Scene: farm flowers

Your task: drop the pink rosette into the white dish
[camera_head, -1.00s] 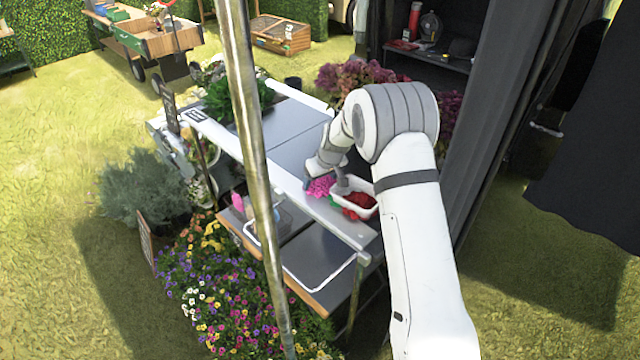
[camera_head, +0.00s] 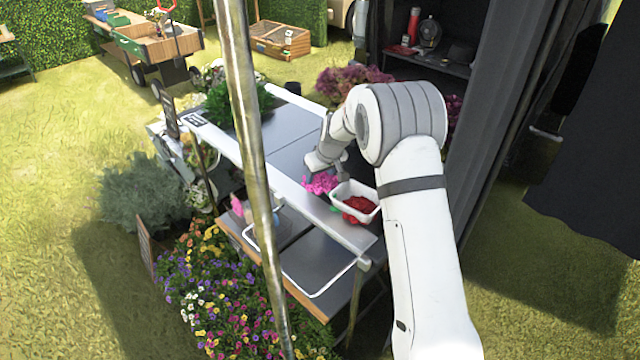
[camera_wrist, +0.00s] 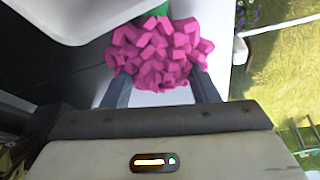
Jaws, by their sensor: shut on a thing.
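The pink rosette (camera_wrist: 158,52) is a bunch of bright pink blocky petals with a bit of green at its far side in the wrist view. My gripper (camera_wrist: 160,88) is shut on it, a finger on each side. In the head view the rosette (camera_head: 320,183) shows below my gripper (camera_head: 324,172), just left of the white dish (camera_head: 341,187). The dish is a white rectangular tub with a red flower in it. A white rim, likely the dish (camera_wrist: 85,38), fills the wrist view's upper left. I cannot tell how high the rosette is above the table.
The grey table (camera_head: 285,132) holds a leafy green plant (camera_head: 235,106) at its far left. A metal pole (camera_head: 256,190) crosses the head view in front. A lower shelf (camera_head: 318,264) and a flower bed (camera_head: 235,305) are nearer. Dark red plants (camera_head: 350,80) stand behind.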

